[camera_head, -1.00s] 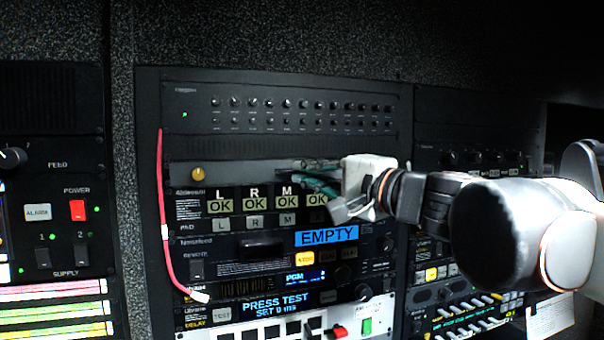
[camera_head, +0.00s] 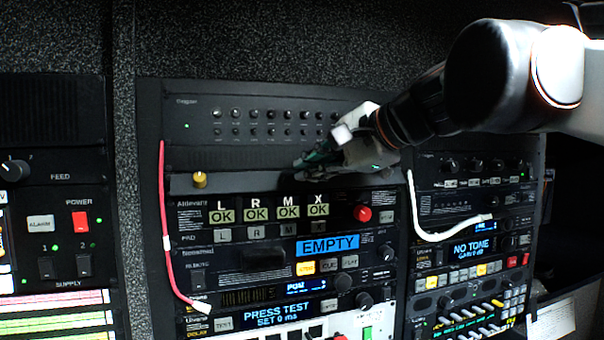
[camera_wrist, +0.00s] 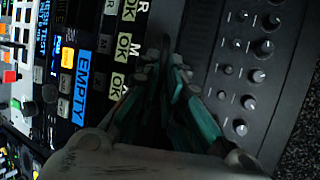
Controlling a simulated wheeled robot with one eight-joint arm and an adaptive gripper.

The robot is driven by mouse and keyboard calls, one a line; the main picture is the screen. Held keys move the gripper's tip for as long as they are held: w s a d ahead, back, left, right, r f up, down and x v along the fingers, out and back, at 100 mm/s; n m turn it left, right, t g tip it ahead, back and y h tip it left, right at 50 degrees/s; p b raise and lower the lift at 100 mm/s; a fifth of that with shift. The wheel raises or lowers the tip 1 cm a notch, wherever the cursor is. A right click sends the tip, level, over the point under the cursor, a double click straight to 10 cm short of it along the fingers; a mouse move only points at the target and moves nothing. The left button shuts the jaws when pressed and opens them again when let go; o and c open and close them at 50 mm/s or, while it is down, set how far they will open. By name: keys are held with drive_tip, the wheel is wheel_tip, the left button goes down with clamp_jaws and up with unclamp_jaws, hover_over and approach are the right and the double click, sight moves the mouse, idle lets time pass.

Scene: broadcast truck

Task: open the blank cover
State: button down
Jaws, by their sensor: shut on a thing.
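The blank cover (camera_head: 240,183) is a plain dark grey strip across the middle rack. It lies below a vented panel and above the unit with the L, R, M, X "OK" displays. A yellow knob (camera_head: 199,179) is at its left end. My gripper (camera_head: 303,163) is at the cover's upper edge, right of its middle, with green-lined fingers. In the wrist view my gripper's fingers (camera_wrist: 168,55) converge and are shut on the cover's edge. The fingers and shadow hide the contact, and I cannot tell how far the cover is tilted.
A knob panel (camera_head: 275,123) is just above. A red cable (camera_head: 166,230) hangs at the rack's left side, and a white cable (camera_head: 440,236) hangs on the right rack. A red knob (camera_head: 362,214) sticks out below the cover's right part.

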drive_tip(key=shift+w+a+r+m+g+h, duration=0.1)
drive_tip(key=shift+w+r+m+g+h, duration=0.3)
drive_tip(key=shift+g, duration=0.65)
drive_tip(key=shift+w+a+r+m+g+h, duration=0.1)
drive_tip(key=shift+w+r+m+g+h, duration=0.1)
drive_tip(key=shift+r+g+h, duration=0.7)
drive_tip(key=shift+w+r+m+g+h, duration=0.1)
drive_tip(key=shift+w+r+m+g, duration=0.25)
drive_tip(key=shift+g, duration=1.2)
drive_tip(key=c, duration=1.7)
unclamp_jaws()
drive_tip(key=shift+a, duration=0.1)
drive_tip(key=shift+r, duration=0.1)
drive_tip(key=s+d+r, duration=0.1)
drive_tip(key=s+d, duration=0.1)
drive_tip(key=d, duration=0.2)
drive_tip(key=s+d+r, duration=0.1)
drive_tip(key=s+d, duration=0.1)
drive_tip(key=d, duration=0.2)
drive_tip(key=s+d+r, duration=0.2)
drive_tip(key=d, duration=0.3)
drive_tip(key=shift+s, duration=0.4)
